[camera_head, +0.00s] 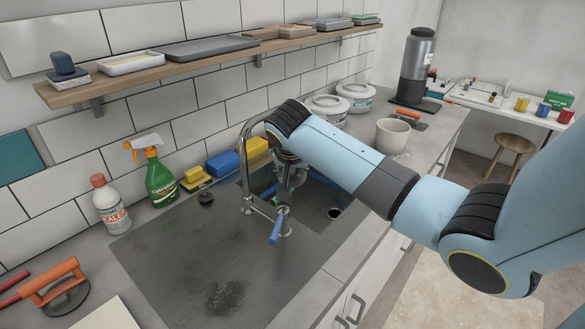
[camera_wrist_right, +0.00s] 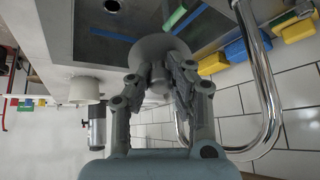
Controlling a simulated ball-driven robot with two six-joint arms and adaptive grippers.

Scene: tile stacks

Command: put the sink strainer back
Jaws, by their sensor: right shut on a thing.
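The sink strainer (camera_wrist_right: 158,44) looks like a grey round piece with a short knob in the right wrist view. My right gripper (camera_wrist_right: 158,78) is shut on its knob. In the head view, my right gripper (camera_head: 290,182) points down over the sink, behind the faucet; the strainer cannot be made out there. The dark round drain hole (camera_head: 334,213) lies in the sink floor, right of the gripper; it also shows in the right wrist view (camera_wrist_right: 112,5), apart from the strainer. My left gripper is not in view.
The curved chrome faucet (camera_head: 246,165) with a blue handle (camera_head: 278,226) stands close to the gripper. A green spray bottle (camera_head: 158,178), a sealer bottle (camera_head: 109,205) and sponges (camera_head: 222,165) line the wall. A beige pot (camera_head: 392,135) stands on the right counter.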

